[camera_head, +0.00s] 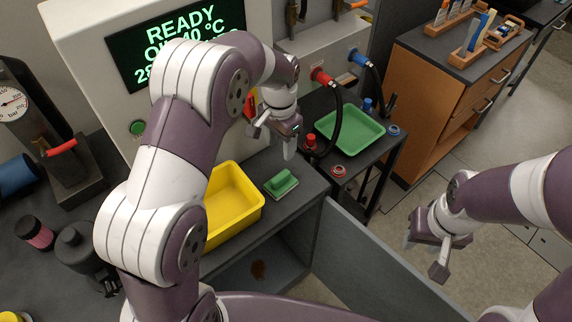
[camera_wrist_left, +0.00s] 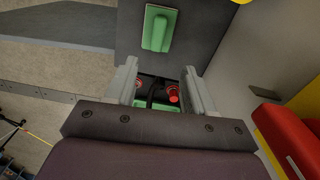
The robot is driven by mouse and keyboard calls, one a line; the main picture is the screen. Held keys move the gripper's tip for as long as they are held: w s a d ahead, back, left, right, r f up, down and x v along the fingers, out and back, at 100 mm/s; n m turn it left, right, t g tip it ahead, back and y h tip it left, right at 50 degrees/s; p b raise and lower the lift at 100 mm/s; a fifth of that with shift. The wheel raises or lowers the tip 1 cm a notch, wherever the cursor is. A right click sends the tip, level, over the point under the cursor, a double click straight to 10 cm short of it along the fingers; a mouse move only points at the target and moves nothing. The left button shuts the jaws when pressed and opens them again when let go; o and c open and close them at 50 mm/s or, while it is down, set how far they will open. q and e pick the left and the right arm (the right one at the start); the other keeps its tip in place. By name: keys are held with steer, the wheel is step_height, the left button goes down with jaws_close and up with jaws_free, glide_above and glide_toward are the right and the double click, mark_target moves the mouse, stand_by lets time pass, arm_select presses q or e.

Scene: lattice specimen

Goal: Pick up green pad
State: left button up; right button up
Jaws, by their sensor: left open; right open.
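The green pad (camera_head: 282,183) lies on the dark bench top, just right of the yellow bin. It has a raised green grip on a flat base. In the left wrist view the pad (camera_wrist_left: 159,28) shows at the top centre, beyond the fingertips. My left gripper (camera_head: 273,142) is open and empty, above and behind the pad in the head view, not touching it. Its two fingers show in the left wrist view (camera_wrist_left: 160,82) with a gap between them. My right gripper (camera_head: 425,254) is open and empty at the right, over the floor and away from the bench.
A yellow bin (camera_head: 258,200) stands left of the pad. A green tray (camera_head: 350,131) sits on a cart at the right, near red and blue hose connectors. A machine with a lit screen (camera_head: 175,40) stands behind. An open cabinet door (camera_head: 365,265) juts out in front.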

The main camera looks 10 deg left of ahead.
arm_select(q)
steer(key=p, duration=0.1)
glide_above(280, 176)
step_height(280, 176, down, 5)
steer(key=shift+s, duration=0.15)
steer(key=f, duration=0.1)
steer(key=f+p, duration=0.1)
steer(key=f, duration=0.1)
steer(key=f+p, duration=0.1)
steer(key=f, duration=0.1)
steer(key=shift+w+d+f, duration=0.1)
steer(key=shift+w+f, duration=0.1)
steer(key=shift+w, duration=0.15)
steer(key=shift+s+f, duration=0.1)
steer(key=shift+f, duration=0.4)
jaws_close()
arm_select(e)
steer(key=r, duration=0.1)
steer(key=s+r, duration=0.1)
steer(key=r, duration=0.1)
steer(key=shift+r, duration=0.25)
